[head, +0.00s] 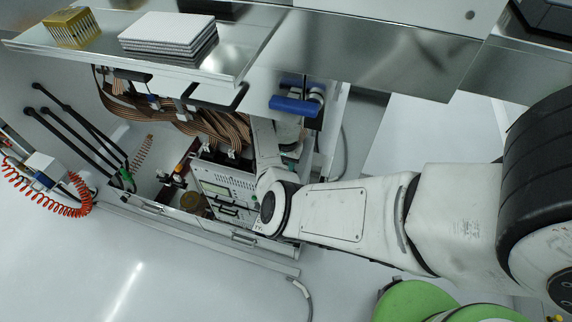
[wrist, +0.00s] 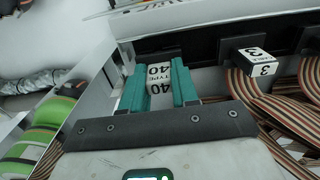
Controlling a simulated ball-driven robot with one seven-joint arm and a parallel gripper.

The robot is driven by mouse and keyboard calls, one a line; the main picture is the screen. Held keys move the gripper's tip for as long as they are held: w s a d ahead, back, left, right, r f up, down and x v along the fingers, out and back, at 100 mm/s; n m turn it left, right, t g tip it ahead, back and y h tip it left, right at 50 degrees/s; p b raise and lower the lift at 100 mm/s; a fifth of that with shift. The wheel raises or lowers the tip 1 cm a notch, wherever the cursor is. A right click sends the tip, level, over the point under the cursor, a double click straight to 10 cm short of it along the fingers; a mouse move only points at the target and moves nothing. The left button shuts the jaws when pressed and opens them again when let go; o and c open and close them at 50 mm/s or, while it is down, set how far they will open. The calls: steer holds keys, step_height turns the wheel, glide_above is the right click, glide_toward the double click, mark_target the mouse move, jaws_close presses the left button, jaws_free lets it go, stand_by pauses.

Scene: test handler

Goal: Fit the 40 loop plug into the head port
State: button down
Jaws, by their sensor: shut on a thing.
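My gripper (wrist: 159,72) has teal fingers and is shut on the 40 loop plug (wrist: 160,84), a white block marked "40" and "TYPE". In the wrist view the plug sits between the fingers, its far end close to a long dark bar (wrist: 206,44). I cannot tell whether it touches the bar, nor which opening is the head port. In the head view my arm reaches down into the handler, and the gripper and plug are too small and covered to make out.
A block marked "3" (wrist: 259,63) sits on the dark bar to the right, with striped ribbon cables (wrist: 290,105) below. In the head view, ribbon cables (head: 190,122) hang left of my arm, a blue part (head: 294,106) is above, and a metal shelf (head: 245,50) overhangs.

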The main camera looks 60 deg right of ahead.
steer(key=shift+f+b, duration=0.35)
steer(key=shift+f, duration=0.2)
steer(key=c, duration=0.8)
jaws_free()
steer(key=shift+r, duration=0.1)
step_height(320, 180, up, 11)
steer(key=p, duration=0.3)
steer(key=shift+d, duration=0.1)
steer(key=shift+f, duration=0.2)
